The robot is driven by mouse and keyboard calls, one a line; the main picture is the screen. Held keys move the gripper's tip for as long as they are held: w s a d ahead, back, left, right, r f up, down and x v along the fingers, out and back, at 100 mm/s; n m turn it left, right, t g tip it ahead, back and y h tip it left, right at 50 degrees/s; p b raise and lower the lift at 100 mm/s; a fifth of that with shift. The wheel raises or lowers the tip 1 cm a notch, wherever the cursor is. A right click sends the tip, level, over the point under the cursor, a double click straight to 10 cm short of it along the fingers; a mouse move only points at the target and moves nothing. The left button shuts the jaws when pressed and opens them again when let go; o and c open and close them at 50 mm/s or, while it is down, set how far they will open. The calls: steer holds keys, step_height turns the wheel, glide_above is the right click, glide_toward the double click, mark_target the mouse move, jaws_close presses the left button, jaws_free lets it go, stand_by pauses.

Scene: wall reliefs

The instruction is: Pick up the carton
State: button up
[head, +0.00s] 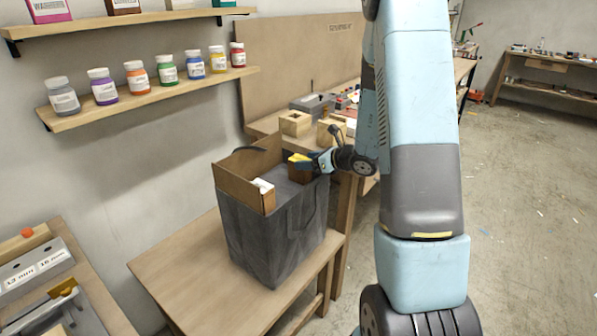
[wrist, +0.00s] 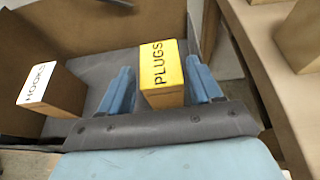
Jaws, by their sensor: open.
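A second small brown carton with a white "HOOKS" label (wrist: 52,88) stands to the left, apart from my gripper. Its white top shows in the head view (head: 262,185).
Brown cardboard panels (head: 240,188) rise at the bag's left and back. The bag stands on a wooden table (head: 185,275). A workbench with wooden boxes (head: 295,123) is close behind. A wall shelf (head: 150,99) holds several jars.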

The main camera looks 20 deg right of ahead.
steer(key=shift+x, duration=2.7)
steer(key=shift+c, duration=0.4)
steer(key=c, duration=0.8)
steer(key=shift+r, duration=0.15)
